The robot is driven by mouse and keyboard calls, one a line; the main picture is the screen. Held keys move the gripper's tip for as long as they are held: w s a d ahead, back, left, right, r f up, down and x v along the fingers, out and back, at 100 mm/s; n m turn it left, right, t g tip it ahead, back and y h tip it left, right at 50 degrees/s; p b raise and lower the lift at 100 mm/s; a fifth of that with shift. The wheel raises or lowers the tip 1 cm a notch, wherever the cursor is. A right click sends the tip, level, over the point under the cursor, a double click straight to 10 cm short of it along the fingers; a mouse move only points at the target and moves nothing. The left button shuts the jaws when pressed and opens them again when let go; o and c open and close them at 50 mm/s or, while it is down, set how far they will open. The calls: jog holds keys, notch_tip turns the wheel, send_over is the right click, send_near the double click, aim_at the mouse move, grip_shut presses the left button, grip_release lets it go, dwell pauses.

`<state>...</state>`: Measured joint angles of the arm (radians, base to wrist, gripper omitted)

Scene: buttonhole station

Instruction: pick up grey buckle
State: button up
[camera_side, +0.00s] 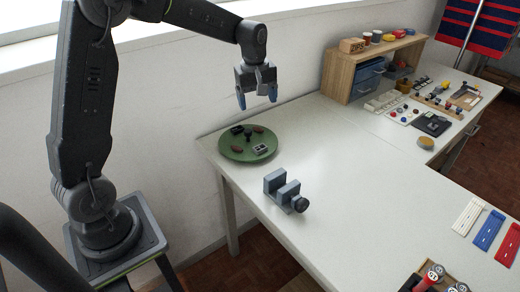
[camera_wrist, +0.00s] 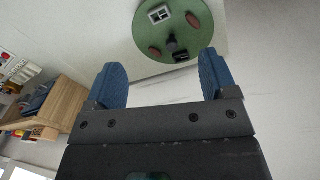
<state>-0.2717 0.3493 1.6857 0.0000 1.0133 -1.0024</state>
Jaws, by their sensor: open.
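The grey buckle (camera_side: 261,149), a small light rectangular frame, lies on the green round plate (camera_side: 232,154) near its front right rim. In the wrist view the buckle (camera_wrist: 159,14) is near the top edge, on the plate (camera_wrist: 143,33). My gripper (camera_side: 257,95) hangs above and behind the plate, well clear of it. Its two blue fingers are spread with nothing between them, and they also show in the wrist view (camera_wrist: 161,72).
The plate also holds a dark buckle (camera_side: 237,129), brown oval pieces (camera_side: 258,128) and a dark central knob (camera_side: 248,134). A blue-grey vise (camera_side: 283,187) stands in front. A wooden shelf (camera_side: 341,78) stands to the right. The white table between is clear.

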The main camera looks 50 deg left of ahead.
aim_at(259, 147)
jog(key=w+a+f+n, duration=0.1)
jog(key=f, duration=0.5)
jog(key=w+a+f+n, duration=0.1)
jog(key=f, duration=0.6)
jog(key=w+a+f+n+g, duration=0.1)
jog(key=w+a+f, duration=0.1)
jog(key=f, duration=0.5)
jog(key=shift+a+f, duration=0.1)
jog(key=shift+f, duration=0.05)
jog(key=c, duration=1)
